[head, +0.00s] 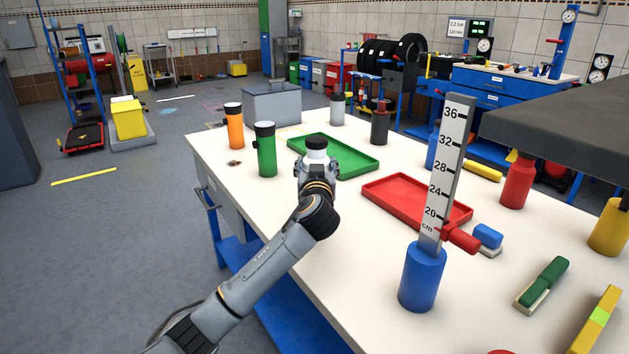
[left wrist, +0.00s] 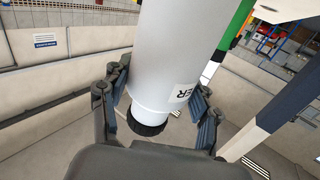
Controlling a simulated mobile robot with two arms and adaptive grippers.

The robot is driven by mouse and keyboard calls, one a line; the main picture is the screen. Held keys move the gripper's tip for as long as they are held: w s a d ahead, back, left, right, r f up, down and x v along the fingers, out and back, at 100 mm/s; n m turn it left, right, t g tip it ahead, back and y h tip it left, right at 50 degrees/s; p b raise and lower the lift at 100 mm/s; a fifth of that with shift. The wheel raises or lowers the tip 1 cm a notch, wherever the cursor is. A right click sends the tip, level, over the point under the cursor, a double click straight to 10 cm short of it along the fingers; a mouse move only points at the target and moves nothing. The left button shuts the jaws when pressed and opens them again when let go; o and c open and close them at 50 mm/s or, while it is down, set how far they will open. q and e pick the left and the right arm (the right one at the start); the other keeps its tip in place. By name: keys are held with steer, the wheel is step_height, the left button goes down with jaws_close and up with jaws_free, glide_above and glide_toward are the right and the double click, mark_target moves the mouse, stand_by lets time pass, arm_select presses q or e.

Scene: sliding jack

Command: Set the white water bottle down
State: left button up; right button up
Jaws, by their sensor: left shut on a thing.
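The white water bottle (head: 316,155) has a black cap and shows upright above my left gripper (head: 317,176) in the head view. My gripper hides its lower part. In the left wrist view the white bottle (left wrist: 178,50) fills the middle, with part of a label and its black end visible. The fingers of my left gripper (left wrist: 160,100) are shut around it, one on each side. In the head view the bottle overlaps the near left edge of the green tray (head: 358,170). I cannot tell its height above the white table (head: 240,205). My right gripper is not in view.
Green (head: 265,150) and orange (head: 234,127) bottles stand at the left, with a grey box (head: 272,104) behind. A red tray (head: 395,205) and a tall ruler stand (head: 448,165) on a blue base are at the right.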

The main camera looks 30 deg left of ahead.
arm_select(q)
steer(key=f, duration=0.2)
steer(key=a+f, duration=0.1)
steer(key=f, duration=0.1)
steer(key=shift+w+b, duration=0.15)
steer(key=shift+b, duration=0.15)
steer(key=shift+d, duration=0.1)
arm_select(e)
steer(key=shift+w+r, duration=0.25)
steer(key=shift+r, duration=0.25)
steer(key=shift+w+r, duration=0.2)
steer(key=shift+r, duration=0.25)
arm_select(q)
steer(key=shift+f, duration=0.1)
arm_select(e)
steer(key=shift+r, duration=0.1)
arm_select(q)
steer(key=o, duration=1.3)
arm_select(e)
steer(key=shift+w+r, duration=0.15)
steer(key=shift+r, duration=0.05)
